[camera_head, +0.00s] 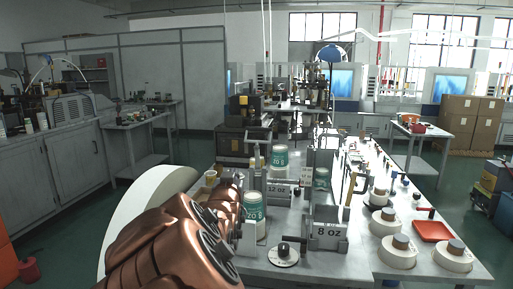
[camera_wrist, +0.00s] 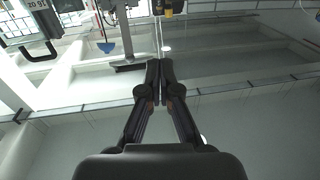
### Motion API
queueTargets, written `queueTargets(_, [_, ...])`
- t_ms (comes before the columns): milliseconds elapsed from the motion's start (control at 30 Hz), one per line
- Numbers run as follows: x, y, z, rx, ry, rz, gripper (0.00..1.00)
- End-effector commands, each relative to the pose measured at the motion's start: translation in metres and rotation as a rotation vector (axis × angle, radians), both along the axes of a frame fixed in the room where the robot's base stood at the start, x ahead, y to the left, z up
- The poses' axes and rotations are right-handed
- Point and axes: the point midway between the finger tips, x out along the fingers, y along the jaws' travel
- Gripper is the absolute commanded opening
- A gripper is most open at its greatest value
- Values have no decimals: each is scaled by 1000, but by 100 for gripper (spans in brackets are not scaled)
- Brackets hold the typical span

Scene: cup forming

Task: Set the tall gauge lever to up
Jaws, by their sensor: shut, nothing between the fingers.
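In the wrist view my gripper (camera_wrist: 160,64) has its two black fingers together, with nothing between the tips. In the head view the gripper itself is hidden behind my copper-coloured arm. A block with an upside-down label that seems to read 16 OZ (camera_wrist: 37,4) is at the top left of the wrist view, apart from the fingers. A dark angled bar (camera_wrist: 40,47) lies just below it; I cannot tell if it is the tall gauge's lever or how it is set. In the head view gauge blocks marked 12 OZ (camera_head: 279,191) and 8 OZ (camera_head: 329,232) stand on the bench.
Printed cups (camera_head: 253,206) stand near the gauges. A yellow handle (camera_head: 353,186) rises right of the 8 OZ block. White rolls (camera_head: 398,252) and a red tray (camera_head: 432,231) lie at the bench's right. Open floor (camera_head: 80,222) is at the left.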

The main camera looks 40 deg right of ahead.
Motion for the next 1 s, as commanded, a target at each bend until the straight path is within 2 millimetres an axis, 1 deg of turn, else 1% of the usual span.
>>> queueTargets(33, [-2, -11, 1, -61, -47, -30, 0])
queueTargets(100, [-7, -22, 15, -144, -109, -64, 0])
queueTargets(200, [-14, -31, 32, -242, -180, -101, 0])
queueTargets(333, [-21, -34, 48, -330, -240, -129, 0])
queueTargets(467, [-24, -36, 56, -363, -263, -140, 0])
queueTargets(667, [-19, -46, 64, -367, -265, -143, 0])
queueTargets(1000, [1, -75, 81, -366, -263, -142, 0])
